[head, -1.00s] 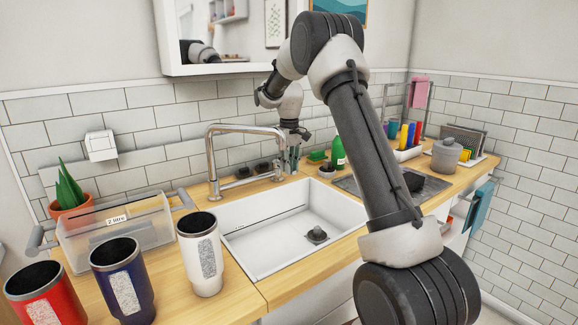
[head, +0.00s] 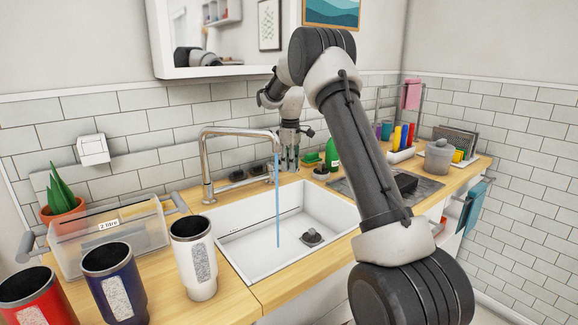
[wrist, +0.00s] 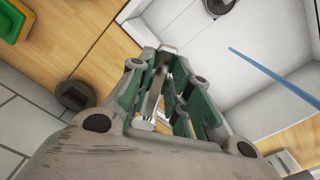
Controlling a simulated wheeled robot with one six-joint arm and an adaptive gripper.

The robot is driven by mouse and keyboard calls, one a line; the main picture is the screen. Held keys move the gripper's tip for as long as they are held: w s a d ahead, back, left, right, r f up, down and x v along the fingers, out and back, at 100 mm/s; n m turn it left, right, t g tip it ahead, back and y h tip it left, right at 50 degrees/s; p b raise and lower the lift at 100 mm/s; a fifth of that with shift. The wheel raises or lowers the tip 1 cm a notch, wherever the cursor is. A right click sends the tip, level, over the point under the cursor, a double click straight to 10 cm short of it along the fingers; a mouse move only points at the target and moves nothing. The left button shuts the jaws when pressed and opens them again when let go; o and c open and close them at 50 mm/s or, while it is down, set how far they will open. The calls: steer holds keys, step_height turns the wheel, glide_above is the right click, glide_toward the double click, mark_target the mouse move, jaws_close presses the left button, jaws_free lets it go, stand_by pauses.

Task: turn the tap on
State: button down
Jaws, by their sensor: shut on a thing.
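The metal tap (head: 205,165) stands behind the white sink (head: 268,262), its spout reaching over the basin. A thin blue stream of water (head: 277,205) falls from the spout into the sink; it also shows in the wrist view (wrist: 270,75). My gripper (head: 290,162) points down behind the sink, right of the spout. In the wrist view my gripper (wrist: 168,100) is shut on a shiny metal bar, the tap lever (wrist: 154,88), between its green-padded fingers. The lever's lower end is partly hidden by the fingers.
Red (head: 35,300), blue (head: 115,285) and white (head: 194,258) cups and a clear box (head: 110,240) stand left of the sink. A green bottle (head: 332,155) stands just right of my gripper. A grey drain plug (head: 312,237) lies in the sink.

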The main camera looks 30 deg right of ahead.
steer(key=shift+w+d, duration=0.1)
stand_by(0.4)
steer(key=c, duration=1.3)
jaws_free()
step_height(320, 180, up, 12)
steer(key=shift+r, duration=0.1)
